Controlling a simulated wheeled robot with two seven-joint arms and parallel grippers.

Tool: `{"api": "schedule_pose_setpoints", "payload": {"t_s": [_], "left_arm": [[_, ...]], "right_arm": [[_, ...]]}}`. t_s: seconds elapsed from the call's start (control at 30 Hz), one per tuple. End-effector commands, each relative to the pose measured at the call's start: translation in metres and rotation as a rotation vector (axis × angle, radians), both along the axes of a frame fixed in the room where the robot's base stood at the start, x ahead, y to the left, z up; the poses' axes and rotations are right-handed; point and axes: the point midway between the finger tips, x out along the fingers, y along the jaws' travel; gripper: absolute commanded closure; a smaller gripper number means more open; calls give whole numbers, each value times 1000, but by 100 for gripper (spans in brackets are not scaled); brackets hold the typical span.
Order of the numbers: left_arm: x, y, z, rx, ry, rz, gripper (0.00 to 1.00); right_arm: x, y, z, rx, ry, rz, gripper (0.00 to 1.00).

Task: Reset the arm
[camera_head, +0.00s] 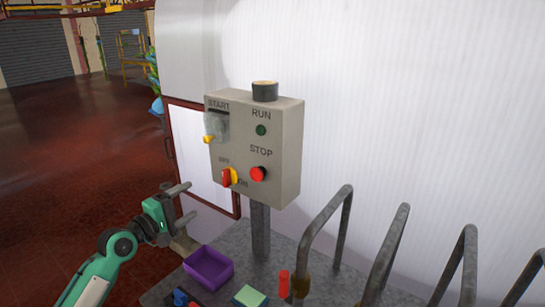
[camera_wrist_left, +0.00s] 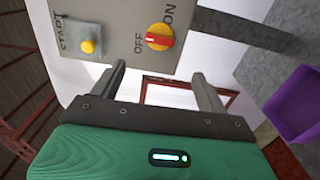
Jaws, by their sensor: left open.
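My left gripper (camera_head: 184,204) is open and empty, at the left of the table and below and left of the grey control box (camera_head: 285,145). Its two fingers also show apart in the left wrist view (camera_wrist_left: 160,75), with nothing between them. The box stands on a grey post (camera_head: 260,232). It carries a yellow START button (camera_head: 208,139) behind a clear cover, a dark green RUN light (camera_head: 261,130), a red STOP button (camera_head: 258,174) and a red and yellow OFF/ON switch (camera_head: 230,177). My right gripper is in neither view.
A purple bin (camera_head: 208,266) sits on the grey table (camera_head: 330,285), close to my left gripper. Bent metal bars (camera_head: 336,215) rise on the right. A green block (camera_head: 250,296) and a red piece (camera_head: 284,284) are at the front. Open floor (camera_head: 70,190) lies left.

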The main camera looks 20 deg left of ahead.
Motion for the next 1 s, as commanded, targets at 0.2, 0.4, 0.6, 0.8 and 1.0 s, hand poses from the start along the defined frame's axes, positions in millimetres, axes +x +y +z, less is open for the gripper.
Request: {"api": "schedule_pose_setpoints", "payload": {"t_s": [0.2, 0.4, 0.6, 0.8, 1.0], "left_arm": [[-14, -26, -38, 127, 56, -35, 24], [-71, -91, -135, 523, 198, -167, 24], [-165, -145, -220, 978, 346, -381, 24], [-247, -168, -256, 1293, 460, -584, 24], [-304, -174, -265, 1468, 549, -740, 24]], "right_arm": [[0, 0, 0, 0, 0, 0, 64], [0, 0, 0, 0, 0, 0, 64], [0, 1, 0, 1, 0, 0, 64], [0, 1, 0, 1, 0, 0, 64], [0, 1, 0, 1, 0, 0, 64]]}}
